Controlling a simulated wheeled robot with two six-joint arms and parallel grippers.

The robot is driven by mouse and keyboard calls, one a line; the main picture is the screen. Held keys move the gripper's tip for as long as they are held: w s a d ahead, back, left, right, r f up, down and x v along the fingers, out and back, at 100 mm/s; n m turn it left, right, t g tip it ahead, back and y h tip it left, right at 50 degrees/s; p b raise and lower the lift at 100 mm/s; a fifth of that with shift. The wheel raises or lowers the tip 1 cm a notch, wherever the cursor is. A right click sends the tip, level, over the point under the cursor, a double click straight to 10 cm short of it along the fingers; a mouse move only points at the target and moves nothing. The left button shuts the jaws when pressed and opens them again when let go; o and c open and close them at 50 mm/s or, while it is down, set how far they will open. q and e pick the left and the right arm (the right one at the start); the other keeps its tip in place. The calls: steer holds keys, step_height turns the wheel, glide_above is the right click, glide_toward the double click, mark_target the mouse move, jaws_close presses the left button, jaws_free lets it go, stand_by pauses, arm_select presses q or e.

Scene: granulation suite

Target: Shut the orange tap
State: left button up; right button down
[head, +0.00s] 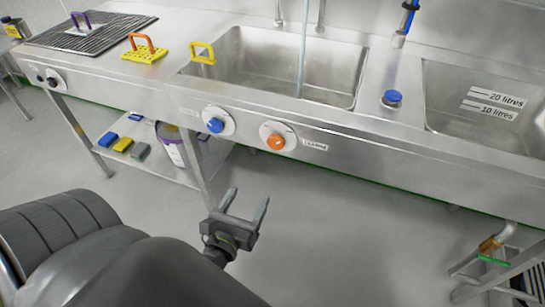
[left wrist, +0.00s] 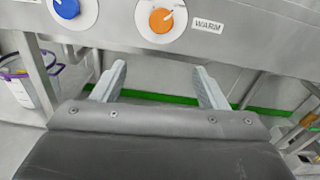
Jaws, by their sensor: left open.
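The orange tap (head: 277,141) is a round knob on a white dial on the front panel of the steel sink unit, beside a label. In the left wrist view the orange tap (left wrist: 161,20) is near the top, and its label reads WARM. A stream of water (head: 303,50) falls into the sink basin (head: 335,75). My left gripper (head: 246,203) is open and empty, below and in front of the orange tap, apart from it. Its two fingers (left wrist: 160,85) also show in the left wrist view, below the knob. My right gripper is not in view.
A blue knob (head: 215,125) sits just left of the orange one, on the same panel. A blue button (head: 392,97) is on the counter. A second basin (head: 480,105) is at right.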

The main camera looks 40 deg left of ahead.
arm_select(q)
steer(key=r, duration=0.1)
steer(key=m+p, duration=0.1)
steer(key=p, duration=0.3)
glide_toward(274, 144)
steer(key=p+x, duration=0.1)
steer(key=x, duration=0.6)
steer(key=shift+w+p, duration=0.15)
steer(key=shift+p, duration=0.15)
steer(key=shift+w+a, duration=0.1)
steer(key=shift+w, duration=0.5)
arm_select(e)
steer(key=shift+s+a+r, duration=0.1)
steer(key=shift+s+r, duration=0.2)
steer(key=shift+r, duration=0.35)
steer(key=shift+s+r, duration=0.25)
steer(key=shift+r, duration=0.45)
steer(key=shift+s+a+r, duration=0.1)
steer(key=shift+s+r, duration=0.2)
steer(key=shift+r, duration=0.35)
arm_select(q)
steer(key=shift+c, duration=0.4)
steer(key=c, duration=0.9)
